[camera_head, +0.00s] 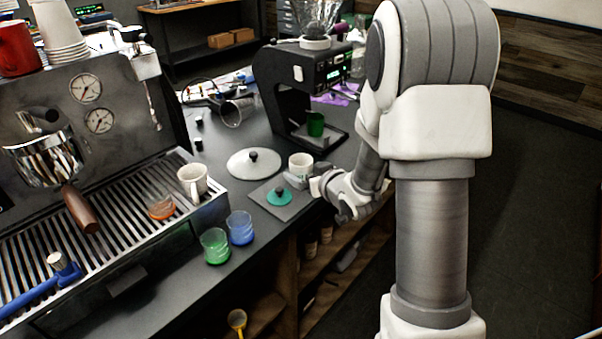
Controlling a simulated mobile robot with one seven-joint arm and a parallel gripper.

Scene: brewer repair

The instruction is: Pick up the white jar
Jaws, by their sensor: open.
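The white jar (300,161) stands upright on the dark counter (221,141), and its top looks open. My gripper (297,182) is just in front of the jar, at the counter's right edge, with its fingers pointing left. The fingers are open and hide the lower part of the jar. I cannot tell whether they touch it or whether part of the jar is between them.
A white lid with a black knob (241,166) lies left of the jar. A teal lid (279,200) on a grey plate (297,207) is in front. Green (215,248) and blue (241,230) glasses stand nearer.

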